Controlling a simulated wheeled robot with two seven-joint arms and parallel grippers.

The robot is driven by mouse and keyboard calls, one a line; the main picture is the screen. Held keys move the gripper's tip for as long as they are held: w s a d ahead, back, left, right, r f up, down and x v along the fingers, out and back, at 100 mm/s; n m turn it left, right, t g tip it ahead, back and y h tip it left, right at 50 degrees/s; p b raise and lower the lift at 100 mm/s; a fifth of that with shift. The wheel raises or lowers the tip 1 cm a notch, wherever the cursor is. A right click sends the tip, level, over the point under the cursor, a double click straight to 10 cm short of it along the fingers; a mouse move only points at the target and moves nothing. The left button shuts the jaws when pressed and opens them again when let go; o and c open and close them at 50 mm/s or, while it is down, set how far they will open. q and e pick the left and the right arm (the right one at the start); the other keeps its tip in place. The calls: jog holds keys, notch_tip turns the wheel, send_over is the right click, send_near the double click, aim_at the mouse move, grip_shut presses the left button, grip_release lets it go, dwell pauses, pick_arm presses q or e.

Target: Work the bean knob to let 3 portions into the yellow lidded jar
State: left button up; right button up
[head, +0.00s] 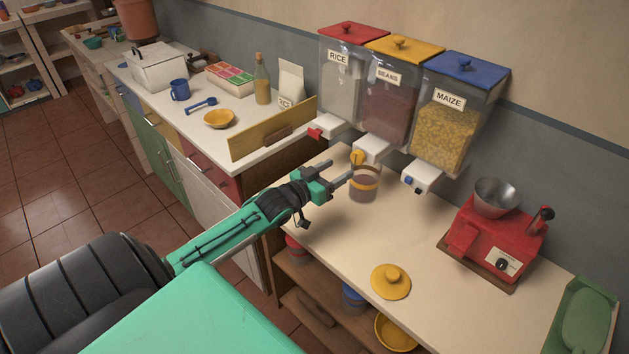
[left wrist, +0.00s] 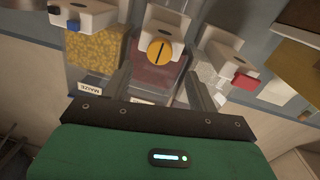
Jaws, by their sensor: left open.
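The beans dispenser (head: 388,112) hangs on the wall between the rice and maize dispensers. Its yellow knob (head: 357,157) is on the white spout, and in the left wrist view the knob (left wrist: 160,51) shows a dark slot running up and down. A yellow lid (head: 391,281) lies on the counter nearer me. My left gripper (head: 346,176) is open, its fingertips close in front of the knob and beside the jar. My right gripper is not in view.
The rice dispenser (head: 341,79) has a red knob (head: 315,133), and the maize dispenser (head: 449,118) a blue one (head: 408,180). A red grinder (head: 496,238) stands to the right. A wooden board (head: 272,128) edges the left counter. The counter around the lid is clear.

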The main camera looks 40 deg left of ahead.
pick_arm(q)
jog(key=s+a+b, duration=0.1)
jog(key=s, duration=0.6)
dwell(1.1)
